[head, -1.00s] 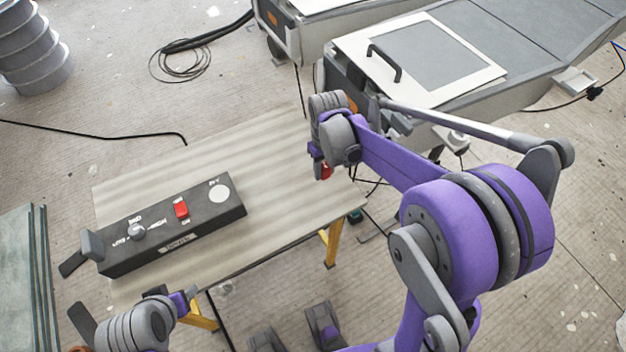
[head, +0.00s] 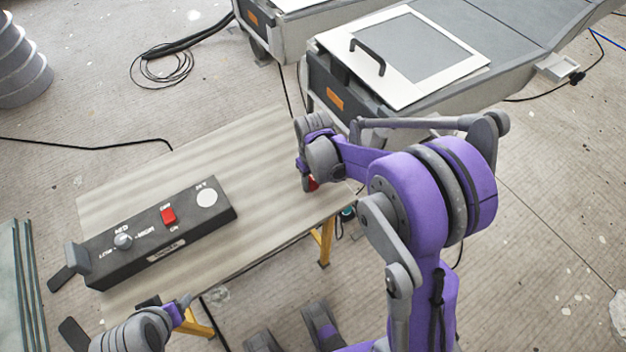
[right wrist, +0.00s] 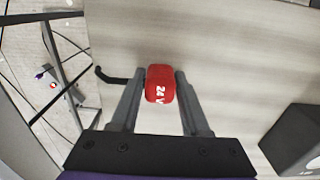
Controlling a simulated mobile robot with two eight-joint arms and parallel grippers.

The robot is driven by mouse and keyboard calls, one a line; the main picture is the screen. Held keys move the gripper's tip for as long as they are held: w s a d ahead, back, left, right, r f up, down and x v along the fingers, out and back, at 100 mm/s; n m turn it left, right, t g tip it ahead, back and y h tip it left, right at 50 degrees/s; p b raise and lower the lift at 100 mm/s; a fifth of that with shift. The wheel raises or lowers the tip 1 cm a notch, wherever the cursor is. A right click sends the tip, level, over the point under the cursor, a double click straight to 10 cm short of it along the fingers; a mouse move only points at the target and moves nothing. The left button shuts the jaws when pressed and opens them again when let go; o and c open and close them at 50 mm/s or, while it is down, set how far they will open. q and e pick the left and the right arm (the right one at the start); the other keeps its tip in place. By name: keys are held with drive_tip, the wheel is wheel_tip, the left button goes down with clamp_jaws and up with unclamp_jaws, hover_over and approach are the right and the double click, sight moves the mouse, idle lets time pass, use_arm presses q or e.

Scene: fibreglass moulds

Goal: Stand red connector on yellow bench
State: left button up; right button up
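The red connector (right wrist: 160,88), marked 24 V, is between the fingertips of my right gripper (right wrist: 164,78), which is shut on it. A short black cable leaves its left side in the right wrist view. In the head view only a bit of red (head: 312,184) shows below the right gripper (head: 307,178). The yellow bench (head: 245,150) has a pale board top and yellow legs. The connector is over its right end; I cannot tell whether it touches the board. My left gripper (head: 172,308) is low at the left, its fingers unclear.
A black control box (head: 160,235) with a red switch and a knob lies on the bench's left part. Bare board lies between box and connector. Grey machine (head: 340,85) stands behind at right. Cables lie on the floor.

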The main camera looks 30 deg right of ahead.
drive_tip(key=shift+o, duration=1.4)
drive_tip(key=shift+r, duration=0.1)
drive_tip(key=shift+r, duration=0.35)
wheel_tip(320, 180, up, 11)
drive_tip(key=shift+f+p, duration=0.2)
drive_tip(key=shift+p, duration=0.75)
drive_tip(key=s+a+t, duration=0.2)
drive_tip(key=s+a, duration=0.1)
drive_tip(key=s, duration=0.5)
drive_tip(key=s+a+m+t, duration=0.1)
drive_tip(key=s+a+t, duration=0.2)
drive_tip(key=s, duration=0.6)
drive_tip(key=shift+r, duration=0.25)
